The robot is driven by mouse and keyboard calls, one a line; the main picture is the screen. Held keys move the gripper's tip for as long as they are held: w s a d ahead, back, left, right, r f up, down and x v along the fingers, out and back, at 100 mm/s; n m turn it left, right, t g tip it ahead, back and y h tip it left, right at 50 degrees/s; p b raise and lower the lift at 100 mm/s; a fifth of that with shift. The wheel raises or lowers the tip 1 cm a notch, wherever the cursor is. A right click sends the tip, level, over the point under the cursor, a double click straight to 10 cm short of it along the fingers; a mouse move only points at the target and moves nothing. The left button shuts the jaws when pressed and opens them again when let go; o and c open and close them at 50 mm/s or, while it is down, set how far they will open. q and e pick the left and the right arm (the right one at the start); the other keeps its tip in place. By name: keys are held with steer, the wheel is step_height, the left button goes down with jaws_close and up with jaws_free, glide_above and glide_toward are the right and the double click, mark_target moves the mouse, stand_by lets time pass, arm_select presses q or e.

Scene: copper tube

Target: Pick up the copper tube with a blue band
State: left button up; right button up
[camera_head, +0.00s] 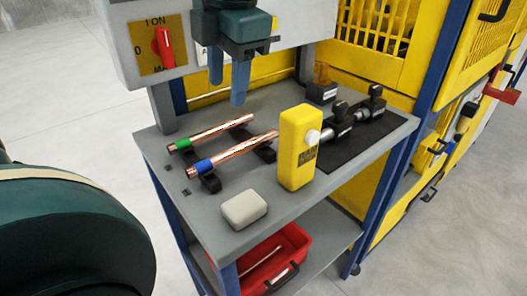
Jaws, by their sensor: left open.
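The copper tube with a blue band (236,152) rests on black holders on the grey table, its blue-banded end toward the front left. A second copper tube with a green band (215,133) lies beside it, farther back, on the same kind of holders. My left gripper (228,84) points down above the far part of the tubes, open and empty, with its two blue fingers apart. It looks clear of both tubes. My right gripper is not in view.
A yellow box (295,150) stands right of the blue-banded tube. A pale block (244,209) lies in front. Black tools (338,128) lie on a dark mat at right. A panel with a red switch (163,47) is behind. A red bin (290,240) sits below.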

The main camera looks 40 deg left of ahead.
mark_target(226, 153)
arm_select(q)
steer(key=f, duration=0.4)
steer(key=a+f+b, duration=0.1)
steer(key=f, duration=0.4)
steer(key=a+f, duration=0.1)
steer(key=f, duration=0.4)
steer(key=shift+w+a+f+b, duration=0.2)
steer(key=shift+w+a+b, duration=0.05)
steer(key=shift+w+b, duration=0.1)
steer(key=shift+c, duration=0.3)
jaws_close()
